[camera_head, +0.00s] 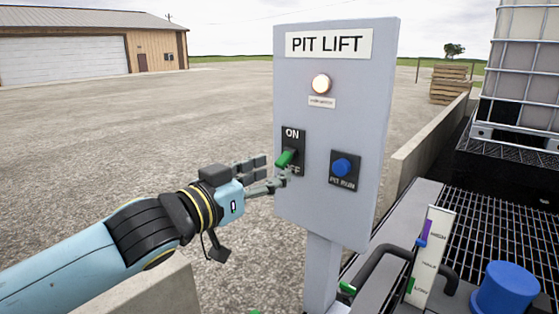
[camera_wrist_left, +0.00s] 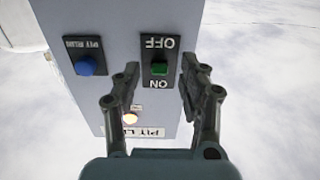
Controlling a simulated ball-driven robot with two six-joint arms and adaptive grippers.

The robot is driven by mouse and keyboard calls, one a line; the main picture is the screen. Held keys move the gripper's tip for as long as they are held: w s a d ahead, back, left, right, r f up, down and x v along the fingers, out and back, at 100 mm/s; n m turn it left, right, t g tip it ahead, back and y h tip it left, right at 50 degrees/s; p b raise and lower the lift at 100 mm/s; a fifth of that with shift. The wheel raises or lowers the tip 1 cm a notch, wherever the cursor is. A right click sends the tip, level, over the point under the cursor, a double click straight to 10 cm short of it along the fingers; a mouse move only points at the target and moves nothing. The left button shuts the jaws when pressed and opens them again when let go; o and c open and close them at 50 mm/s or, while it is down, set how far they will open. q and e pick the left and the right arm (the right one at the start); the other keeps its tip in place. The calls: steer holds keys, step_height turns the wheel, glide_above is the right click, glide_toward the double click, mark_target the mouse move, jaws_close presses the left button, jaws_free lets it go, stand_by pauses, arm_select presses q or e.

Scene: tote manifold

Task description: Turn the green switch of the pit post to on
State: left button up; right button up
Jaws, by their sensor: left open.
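The pit post has a grey panel (camera_head: 335,60) labelled PIT LIFT. Its green switch (camera_head: 285,158) sits on a black plate marked ON above and OFF below. The green handle slants down, on the OFF side; the OFF label is partly covered. My left gripper (camera_head: 272,174) is at the panel's left edge, just by the handle. In the left wrist view, which shows the panel upside down, the green switch (camera_wrist_left: 159,68) appears between the open fingers of my left gripper (camera_wrist_left: 158,82). Contact cannot be told. My right gripper is not seen.
A blue PIT RUN button (camera_head: 342,167) is right of the switch, and a lit lamp (camera_head: 321,84) is above. At right are a low concrete wall (camera_head: 425,145), a grating (camera_head: 500,235), a blue cap (camera_head: 506,288) and a caged tank (camera_head: 525,60). Open gravel lies left.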

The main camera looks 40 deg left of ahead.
mark_target(280, 168)
arm_select(q)
steer(key=shift+w+d, duration=0.15)
steer(key=shift+w, duration=1.55)
jaws_close()
